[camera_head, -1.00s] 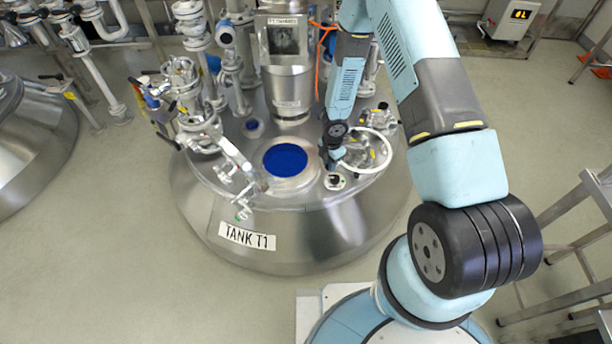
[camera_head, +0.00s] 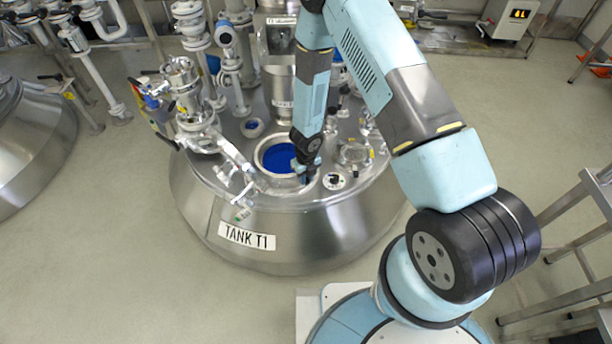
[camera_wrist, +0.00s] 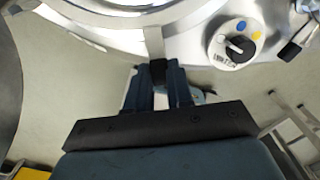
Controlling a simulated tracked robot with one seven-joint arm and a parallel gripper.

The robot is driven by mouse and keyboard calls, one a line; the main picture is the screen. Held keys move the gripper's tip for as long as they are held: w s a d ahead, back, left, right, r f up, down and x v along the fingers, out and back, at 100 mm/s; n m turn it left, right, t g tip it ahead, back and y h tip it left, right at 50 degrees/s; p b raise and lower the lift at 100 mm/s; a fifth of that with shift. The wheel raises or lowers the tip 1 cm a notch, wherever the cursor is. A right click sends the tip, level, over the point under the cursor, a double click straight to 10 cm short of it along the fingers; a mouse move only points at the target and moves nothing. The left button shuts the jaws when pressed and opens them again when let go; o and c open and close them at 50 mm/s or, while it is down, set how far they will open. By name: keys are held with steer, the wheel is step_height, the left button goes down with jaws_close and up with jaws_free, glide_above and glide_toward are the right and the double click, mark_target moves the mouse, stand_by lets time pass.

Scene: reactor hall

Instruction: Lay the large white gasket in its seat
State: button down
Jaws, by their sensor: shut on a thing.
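The large white gasket (camera_head: 257,156) is a thin ring. In the head view it shows around the blue round opening (camera_head: 277,158) on top of the tank. My gripper (camera_head: 304,168) is at the ring's right front side, shut on it. In the wrist view my fingers (camera_wrist: 158,73) close on a narrow tab (camera_wrist: 154,43) that runs up to the pale ring at the top edge. I cannot tell whether the gasket touches the seat or hovers just above it. My gripper hides the ring's right edge.
A white round knob plate (camera_wrist: 226,51) with a black handle lies right of my fingers. Valves and pipes (camera_head: 195,115) stand left of the opening, and a metal column (camera_head: 281,95) stands behind it. A clamped port (camera_head: 353,151) is at the right.

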steer(key=shift+f, duration=1.8)
steer(key=shift+s+f, duration=0.15)
steer(key=c, duration=0.9)
jaws_free()
steer(key=shift+r, duration=3.05)
